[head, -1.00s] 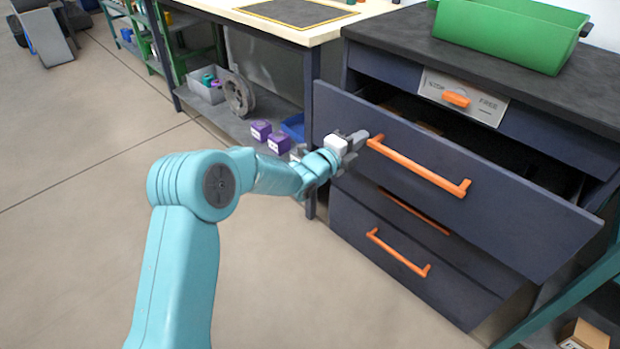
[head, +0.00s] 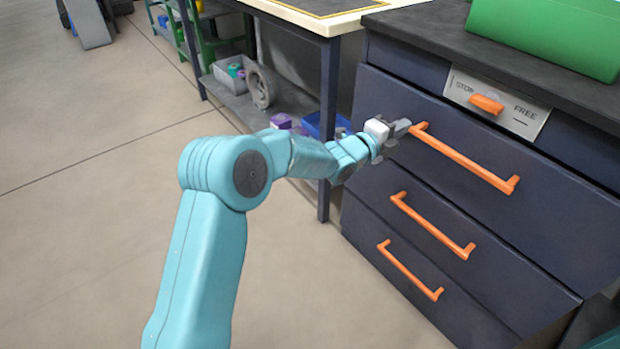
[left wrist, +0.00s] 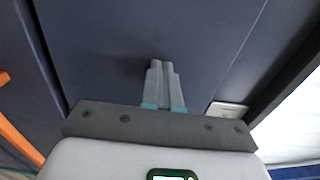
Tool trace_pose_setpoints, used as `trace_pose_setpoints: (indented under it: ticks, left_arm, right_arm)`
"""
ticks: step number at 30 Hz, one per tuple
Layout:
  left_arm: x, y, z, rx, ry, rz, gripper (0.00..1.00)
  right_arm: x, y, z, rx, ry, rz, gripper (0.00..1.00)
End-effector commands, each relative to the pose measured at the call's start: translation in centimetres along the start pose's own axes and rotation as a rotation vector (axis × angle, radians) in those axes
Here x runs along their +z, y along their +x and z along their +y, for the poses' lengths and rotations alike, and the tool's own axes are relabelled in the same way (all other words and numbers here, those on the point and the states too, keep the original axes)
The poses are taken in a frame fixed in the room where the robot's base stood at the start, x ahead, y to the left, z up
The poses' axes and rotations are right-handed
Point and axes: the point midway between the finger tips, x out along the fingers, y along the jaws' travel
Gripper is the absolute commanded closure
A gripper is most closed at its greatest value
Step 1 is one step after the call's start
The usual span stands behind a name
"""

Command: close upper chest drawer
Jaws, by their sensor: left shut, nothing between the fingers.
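The upper chest drawer (head: 480,190) has a dark blue front and an orange bar handle (head: 465,158). Its front now looks about flush with the chest, and no opening shows above it. My left gripper (head: 403,127) is shut and empty, with its fingertips at the drawer front beside the left end of the handle. In the left wrist view the shut fingers (left wrist: 161,80) point at the dark drawer front (left wrist: 150,30); whether they touch it I cannot tell. My right gripper is in neither view.
Two lower drawers with orange handles (head: 432,226) (head: 410,271) look shut. A STOP/FREE plate with an orange slider (head: 487,104) sits above the upper drawer. A green bin (head: 550,35) stands on the chest top. A workbench (head: 330,65) adjoins at left.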

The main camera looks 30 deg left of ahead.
Motion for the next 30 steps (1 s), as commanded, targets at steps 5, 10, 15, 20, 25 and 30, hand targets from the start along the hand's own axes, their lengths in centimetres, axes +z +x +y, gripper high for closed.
trace_pose_setpoints:
  ticks: [5, 10, 15, 20, 25, 30]
  left_arm:
    - [-0.06, -0.06, -0.20, -0.005, 0.000, 0.000, 1.00]
    - [-0.07, -0.12, -0.49, -0.012, 0.000, 0.000, 1.00]
    - [-0.17, -0.17, -0.62, -0.014, -0.001, 0.001, 1.00]
    - [-0.22, -0.13, -0.63, -0.015, -0.003, 0.001, 1.00]
    - [-0.22, -0.22, -0.56, -0.015, -0.003, 0.001, 1.00]
    - [-0.19, -0.52, -0.45, -0.013, -0.002, 0.002, 1.00]
  right_arm:
    - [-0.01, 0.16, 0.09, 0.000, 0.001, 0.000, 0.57]
    - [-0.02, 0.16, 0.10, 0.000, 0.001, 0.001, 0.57]
    - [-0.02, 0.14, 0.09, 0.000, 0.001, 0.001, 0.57]
    - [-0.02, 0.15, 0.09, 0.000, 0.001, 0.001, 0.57]
    - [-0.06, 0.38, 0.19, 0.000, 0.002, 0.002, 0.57]
    - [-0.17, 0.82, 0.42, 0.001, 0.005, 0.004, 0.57]
